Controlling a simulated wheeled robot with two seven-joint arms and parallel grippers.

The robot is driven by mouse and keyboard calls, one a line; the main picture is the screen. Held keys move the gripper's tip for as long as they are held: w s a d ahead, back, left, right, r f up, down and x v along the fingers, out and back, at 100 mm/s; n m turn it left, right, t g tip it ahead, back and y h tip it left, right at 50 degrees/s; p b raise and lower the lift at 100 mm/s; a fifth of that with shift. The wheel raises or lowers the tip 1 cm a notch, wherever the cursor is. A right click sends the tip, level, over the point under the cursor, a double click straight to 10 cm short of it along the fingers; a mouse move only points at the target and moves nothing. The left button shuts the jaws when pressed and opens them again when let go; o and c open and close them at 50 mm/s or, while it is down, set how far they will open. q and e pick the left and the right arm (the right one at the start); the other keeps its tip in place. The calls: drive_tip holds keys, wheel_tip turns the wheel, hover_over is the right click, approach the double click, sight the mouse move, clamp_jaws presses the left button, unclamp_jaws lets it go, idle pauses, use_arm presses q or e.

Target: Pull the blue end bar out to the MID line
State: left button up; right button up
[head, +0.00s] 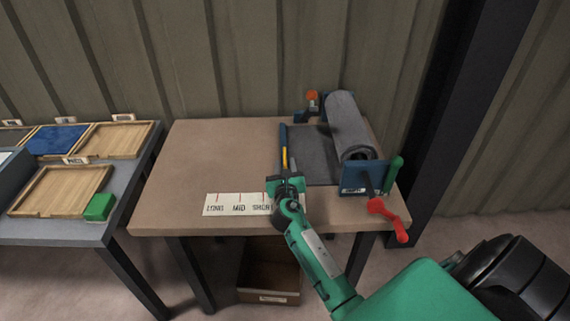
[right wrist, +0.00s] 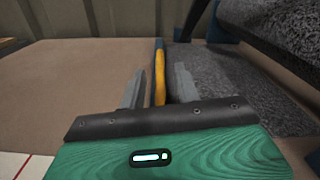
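The blue end bar (head: 283,137) lies along the left edge of the grey sheet (head: 313,158), with a yellow grip on it. The bar (right wrist: 158,44) and yellow grip (right wrist: 160,75) also show in the right wrist view. My right gripper (head: 286,174) is over the bar's near part. Its fingers stand apart on both sides of the yellow grip, with gaps visible. A white marked strip (head: 224,204) lies at the table's front edge; its MID label and red line are left of the bar. My left gripper is out of view.
The sheet comes off a grey roll (head: 348,122) in a blue stand (head: 354,178) with a red crank (head: 388,214) and green handle (head: 394,174). The tabletop (head: 205,155) left of the bar is clear. A side table with trays and a green block (head: 99,207) stands left.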

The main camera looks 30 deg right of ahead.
drive_tip(key=shift+w+d, duration=0.25)
drive_tip(key=shift+w, duration=0.2)
clamp_jaws()
